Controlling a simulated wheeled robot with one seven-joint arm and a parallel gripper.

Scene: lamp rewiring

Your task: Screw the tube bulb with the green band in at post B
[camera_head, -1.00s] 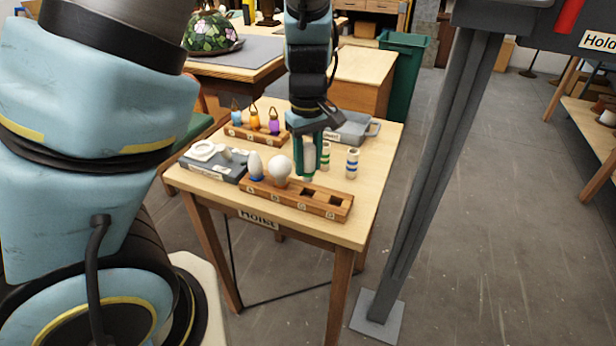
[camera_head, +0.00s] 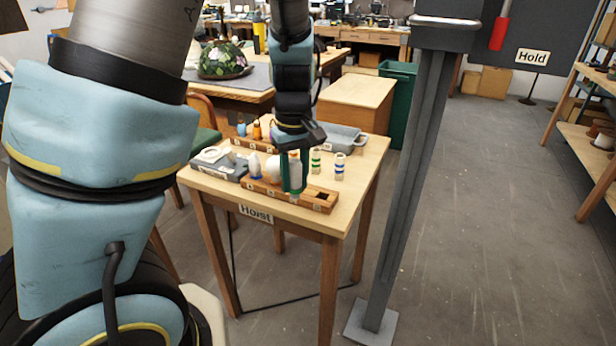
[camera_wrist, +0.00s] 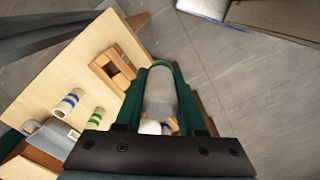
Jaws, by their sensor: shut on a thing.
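My gripper (camera_head: 292,172) is shut on a pale tube bulb, low over the front wooden rack (camera_head: 265,188). In the wrist view the grey-white held tube bulb (camera_wrist: 160,98) lies between the green fingers, with a green edge at its far end; I cannot tell whether that is a band. Whether its lower end is inside the rack is hidden. A green-striped tube (camera_head: 315,160) and a blue-striped tube (camera_head: 339,166) stand apart behind the rack; the wrist view also shows the green one (camera_wrist: 97,117) and the blue one (camera_wrist: 68,102). I cannot make out post B.
A flame-shaped bulb (camera_head: 254,166) and a round bulb (camera_head: 272,168) stand left of my gripper. A grey tray (camera_head: 340,138) and small coloured lanterns (camera_head: 257,131) are behind. A dark column (camera_head: 400,200) stands right of the table (camera_head: 355,190).

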